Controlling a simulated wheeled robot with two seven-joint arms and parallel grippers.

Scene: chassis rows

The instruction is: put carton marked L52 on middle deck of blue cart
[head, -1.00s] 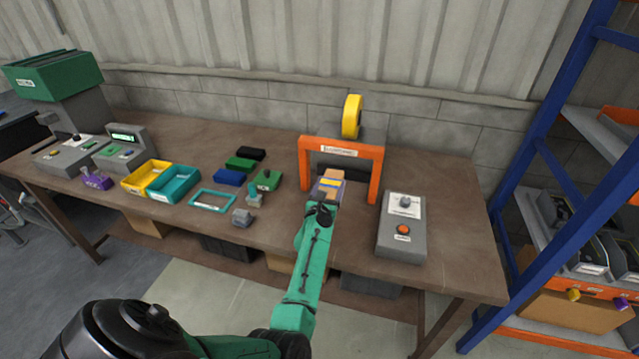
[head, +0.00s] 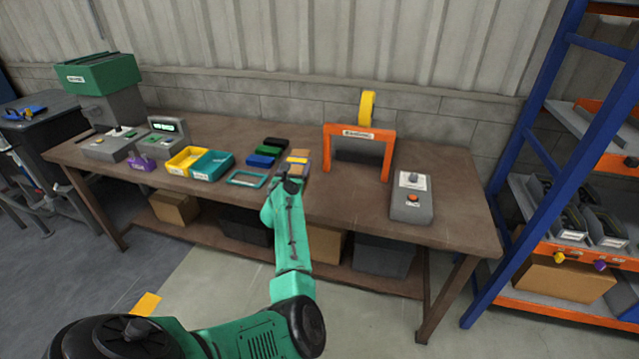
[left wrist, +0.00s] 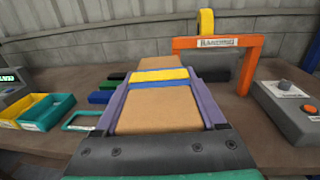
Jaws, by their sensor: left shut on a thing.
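My left gripper (head: 293,174) is over the bench, shut on a small brown carton (left wrist: 158,108) with a yellow and a blue band across it. In the left wrist view the carton lies between the two purple fingers. No L52 mark can be read on it. The same carton shows small at the fingertips in the head view (head: 299,156). The blue cart is not clearly in view. My right gripper is not in view.
An orange arch (head: 358,133) and a grey button box (head: 411,196) stand on the bench (head: 340,205) to the right. Yellow (head: 187,160) and teal (head: 212,165) bins are to the left. A blue-framed rack (head: 525,150) stands at the right.

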